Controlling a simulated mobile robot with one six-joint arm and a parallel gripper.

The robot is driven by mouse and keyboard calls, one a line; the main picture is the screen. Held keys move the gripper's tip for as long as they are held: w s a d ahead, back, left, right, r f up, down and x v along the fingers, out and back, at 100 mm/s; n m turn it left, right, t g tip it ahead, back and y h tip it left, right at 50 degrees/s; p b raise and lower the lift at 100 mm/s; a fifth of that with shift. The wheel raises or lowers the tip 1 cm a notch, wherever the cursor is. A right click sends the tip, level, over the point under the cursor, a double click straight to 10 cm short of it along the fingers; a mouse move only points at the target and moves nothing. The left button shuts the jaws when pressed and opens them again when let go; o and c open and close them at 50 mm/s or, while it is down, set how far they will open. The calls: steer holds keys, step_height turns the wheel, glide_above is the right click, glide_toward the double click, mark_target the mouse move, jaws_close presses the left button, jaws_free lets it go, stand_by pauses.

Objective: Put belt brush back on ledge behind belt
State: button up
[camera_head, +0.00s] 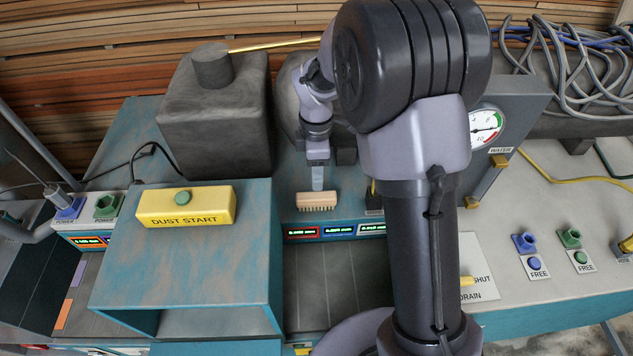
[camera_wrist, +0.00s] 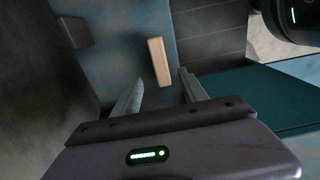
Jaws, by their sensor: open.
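The belt brush (camera_head: 317,201) has a pale wooden back with bristles toward the front. It appears to rest on the teal ledge (camera_head: 289,213) behind the dark belt (camera_head: 330,280), just above a row of small displays. In the wrist view the brush (camera_wrist: 159,62) lies on the worn blue surface, beyond the fingertips and roughly in line with the gap between them. My gripper (camera_wrist: 160,78) is open, with nothing between its fingers. In the head view my gripper (camera_head: 317,185) points down just above the brush; any contact is hard to tell.
A teal hood with a yellow DUST START box (camera_head: 186,206) stands left of the belt. A dark grey block-shaped housing (camera_head: 215,115) stands behind it. A gauge panel (camera_head: 487,125) is at right. My arm hides part of the middle.

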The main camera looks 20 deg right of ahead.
steer(key=s+a+r+m+t, duration=0.1)
steer(key=s+r+m, duration=0.2)
steer(key=r, duration=0.3)
steer(key=s+r+m+t, duration=0.1)
steer(key=s+r+m, duration=0.3)
steer(key=r, duration=0.3)
steer(key=s+a+r+m+t+y, duration=0.1)
steer(key=s+r+m+t, duration=0.1)
steer(key=s+m, duration=0.4)
steer(key=s+a+r+m+t+y, duration=0.1)
steer(key=s+a+r+m, duration=0.1)
steer(key=s+m, duration=0.5)
steer(key=s+r, duration=0.1)
steer(key=s, duration=0.3)
steer(key=shift+s+r+t, duration=0.15)
steer(key=shift+r+t, duration=0.2)
steer(key=shift+t, duration=0.05)
